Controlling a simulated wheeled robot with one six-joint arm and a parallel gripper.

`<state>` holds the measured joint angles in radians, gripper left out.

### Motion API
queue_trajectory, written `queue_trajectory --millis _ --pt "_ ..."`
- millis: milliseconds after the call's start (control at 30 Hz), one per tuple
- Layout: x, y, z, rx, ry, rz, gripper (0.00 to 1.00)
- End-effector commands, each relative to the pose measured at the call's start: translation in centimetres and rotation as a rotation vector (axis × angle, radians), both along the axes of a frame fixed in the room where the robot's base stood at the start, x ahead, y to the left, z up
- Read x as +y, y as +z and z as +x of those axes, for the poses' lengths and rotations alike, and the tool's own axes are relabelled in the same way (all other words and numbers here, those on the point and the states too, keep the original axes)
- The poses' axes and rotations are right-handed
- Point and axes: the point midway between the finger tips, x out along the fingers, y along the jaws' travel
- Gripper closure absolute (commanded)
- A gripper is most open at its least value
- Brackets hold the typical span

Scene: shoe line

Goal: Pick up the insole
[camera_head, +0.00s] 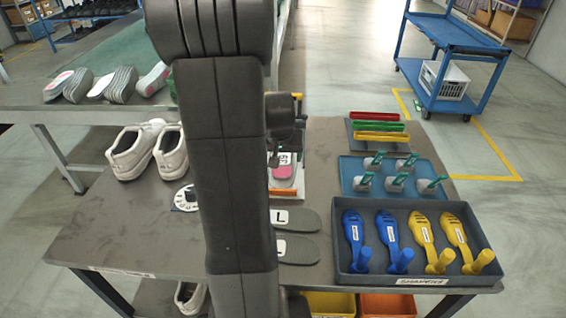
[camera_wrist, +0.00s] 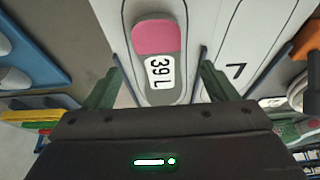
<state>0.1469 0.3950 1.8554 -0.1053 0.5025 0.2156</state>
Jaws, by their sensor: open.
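The insole (camera_wrist: 155,38) is grey with a pink patch and a white label reading "39 L" in the wrist view. It lies on a white board (camera_wrist: 113,22). In the head view the pink patch of the insole (camera_head: 282,173) shows just right of my arm, which hides part of it. My gripper (camera_wrist: 160,75) is open, with one finger on each side of the insole. I cannot tell the height of the fingertips above the board. Two grey insoles labelled "L" (camera_head: 305,220) lie nearer on the table, partly behind my arm.
A tray (camera_head: 410,282) of blue and yellow tools fills the table's (camera_head: 120,235) front right. A blue mat (camera_head: 350,190) with several green-handled tools lies behind it. White shoes (camera_head: 130,155) stand at left. A blue cart (camera_head: 460,40) stands on the floor behind.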

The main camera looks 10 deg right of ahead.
Motion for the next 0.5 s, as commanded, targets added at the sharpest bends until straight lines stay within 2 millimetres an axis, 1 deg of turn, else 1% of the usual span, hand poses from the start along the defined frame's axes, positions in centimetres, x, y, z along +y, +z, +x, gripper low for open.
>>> queue_trajectory --millis 100,233,367,500 --pt "-0.2 -1.9 0.2 0.005 -0.001 0.001 0.21" --pt "-0.4 -3.6 0.8 0.004 -0.001 0.001 0.21" --pt "-0.6 -4.4 1.2 0.002 0.0 0.0 0.21" --pt "-0.6 -4.6 1.3 0.001 0.0 0.0 0.21"
